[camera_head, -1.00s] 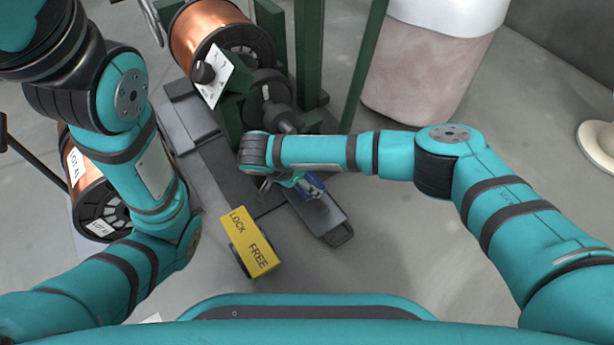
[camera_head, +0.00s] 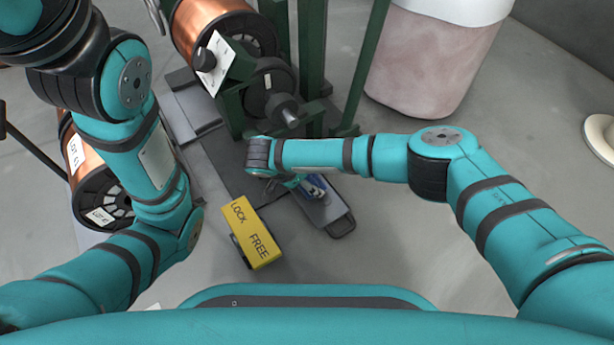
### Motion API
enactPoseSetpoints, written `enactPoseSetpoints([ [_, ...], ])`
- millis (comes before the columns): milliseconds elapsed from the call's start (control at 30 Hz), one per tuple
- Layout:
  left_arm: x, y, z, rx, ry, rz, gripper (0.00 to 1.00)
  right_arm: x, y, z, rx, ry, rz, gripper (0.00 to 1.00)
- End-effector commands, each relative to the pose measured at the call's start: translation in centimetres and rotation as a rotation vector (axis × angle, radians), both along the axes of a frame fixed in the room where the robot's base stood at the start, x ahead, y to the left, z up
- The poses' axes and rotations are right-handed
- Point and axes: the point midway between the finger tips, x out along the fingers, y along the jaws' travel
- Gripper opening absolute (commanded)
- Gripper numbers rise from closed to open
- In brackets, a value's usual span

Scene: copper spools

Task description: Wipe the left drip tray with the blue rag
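I cannot tell whether the rag touches the tray. My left arm leaves the view at the top left and its gripper is not in view.
A yellow LOCK FREE box (camera_head: 251,233) stands just left of the tray. A copper spool (camera_head: 208,27) sits on the green stand (camera_head: 312,60) behind. Another spool (camera_head: 98,178) lies at left. A large pale container (camera_head: 425,65) stands behind right.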

Motion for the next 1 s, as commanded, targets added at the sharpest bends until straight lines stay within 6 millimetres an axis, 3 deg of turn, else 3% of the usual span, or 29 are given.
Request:
enactPoseSetpoints([
  [767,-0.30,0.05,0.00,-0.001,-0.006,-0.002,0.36,-0.01,-0.04,-0.74,0.000,0.001,0.000,0.50],
  [1000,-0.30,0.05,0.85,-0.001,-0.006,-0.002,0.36,-0.66,-0.40,-0.58,-0.001,0.003,0.001,0.50],
])
